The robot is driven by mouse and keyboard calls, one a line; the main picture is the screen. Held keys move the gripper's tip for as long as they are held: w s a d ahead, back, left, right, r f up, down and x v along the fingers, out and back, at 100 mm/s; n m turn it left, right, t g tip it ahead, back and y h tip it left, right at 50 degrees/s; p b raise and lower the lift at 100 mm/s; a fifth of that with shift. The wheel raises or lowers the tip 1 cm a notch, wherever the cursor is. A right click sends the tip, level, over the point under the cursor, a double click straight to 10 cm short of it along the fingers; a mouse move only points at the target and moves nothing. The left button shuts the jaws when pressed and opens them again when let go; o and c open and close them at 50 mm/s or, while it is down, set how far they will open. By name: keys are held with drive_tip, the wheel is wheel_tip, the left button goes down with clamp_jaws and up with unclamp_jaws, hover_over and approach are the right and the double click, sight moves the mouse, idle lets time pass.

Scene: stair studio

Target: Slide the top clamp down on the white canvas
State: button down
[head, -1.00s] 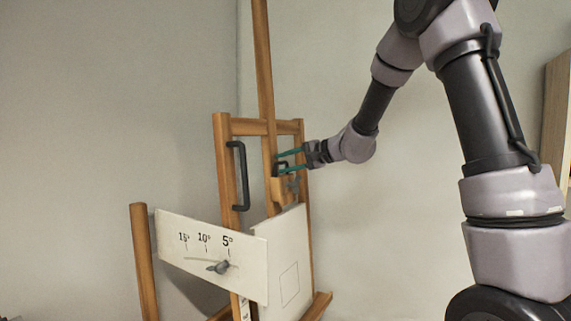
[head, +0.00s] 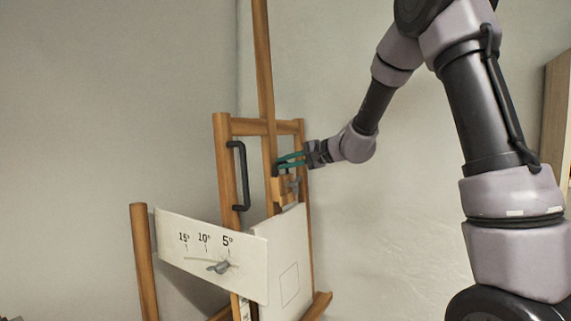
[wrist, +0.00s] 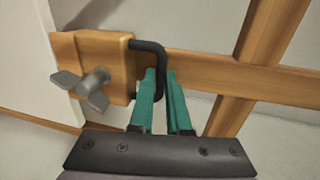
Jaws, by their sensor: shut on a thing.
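The wooden top clamp (head: 284,189) sits on the easel's centre mast, just above the top edge of the white canvas (head: 287,255). In the wrist view the clamp block (wrist: 92,58) carries a grey wing knob (wrist: 85,88) and a black bent handle (wrist: 160,60). My gripper (head: 281,165) has its green fingers shut on the black handle, which passes between the fingertips in the wrist view (wrist: 161,80). The canvas also shows at the left of the wrist view (wrist: 25,60). The head view does not clearly show the gap between clamp and canvas.
The wooden easel (head: 222,165) has a black side handle (head: 241,175) to the left. Bare wall lies behind, and a wooden cabinet (head: 555,130) is at the far right.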

sight(287, 177)
idle(0.8)
drive_tip(key=f, duration=0.4)
drive_tip(key=shift+s+d+f, duration=0.1)
drive_tip(key=shift+d+f, duration=0.1)
drive_tip(key=shift+f, duration=0.1)
drive_tip(key=c, duration=0.9)
unclamp_jaws()
drive_tip(key=v, duration=1.1)
